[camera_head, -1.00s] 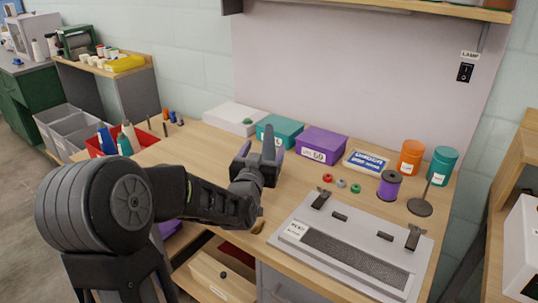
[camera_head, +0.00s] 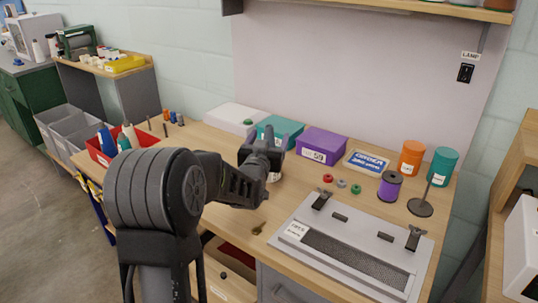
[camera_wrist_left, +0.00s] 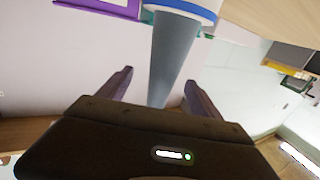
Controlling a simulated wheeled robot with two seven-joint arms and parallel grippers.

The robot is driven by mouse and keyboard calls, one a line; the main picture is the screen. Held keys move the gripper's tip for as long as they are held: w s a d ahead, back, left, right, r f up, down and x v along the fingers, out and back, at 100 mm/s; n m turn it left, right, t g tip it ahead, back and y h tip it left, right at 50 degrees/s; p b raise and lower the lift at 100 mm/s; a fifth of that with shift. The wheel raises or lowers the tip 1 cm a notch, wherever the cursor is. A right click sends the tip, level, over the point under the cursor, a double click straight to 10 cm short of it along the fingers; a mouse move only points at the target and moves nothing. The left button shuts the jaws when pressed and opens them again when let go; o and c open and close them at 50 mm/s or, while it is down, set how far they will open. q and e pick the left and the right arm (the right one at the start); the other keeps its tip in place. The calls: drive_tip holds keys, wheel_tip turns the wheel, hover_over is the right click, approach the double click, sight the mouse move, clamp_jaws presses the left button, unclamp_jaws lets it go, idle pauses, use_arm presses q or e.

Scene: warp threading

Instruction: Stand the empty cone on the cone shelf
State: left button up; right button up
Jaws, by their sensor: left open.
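The empty cone is a slim grey tapering cone (camera_wrist_left: 172,55) with a blue band and a white end. In the left wrist view it stretches from the top edge down between my two fingers, with its narrow end near the palm. My left gripper (camera_wrist_left: 155,88) is open, with a finger on each side of the cone and gaps showing. In the head view my left gripper (camera_head: 263,152) is over the middle of the table, and it hides most of the cone; a small white part shows just under it. My right gripper is out of view. I cannot tell which surface is the cone shelf.
A white box (camera_head: 236,117), a teal box (camera_head: 283,130) and a purple box (camera_head: 321,145) line the table's back. A grey reed plate (camera_head: 300,228) lies at front right. A red bin (camera_head: 98,152) holds cones at left. A wooden shelf (camera_head: 400,5) hangs above.

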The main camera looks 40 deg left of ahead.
use_arm(q)
drive_tip(key=shift+c, duration=0.2)
idle(0.3)
clamp_jaws()
idle(0.6)
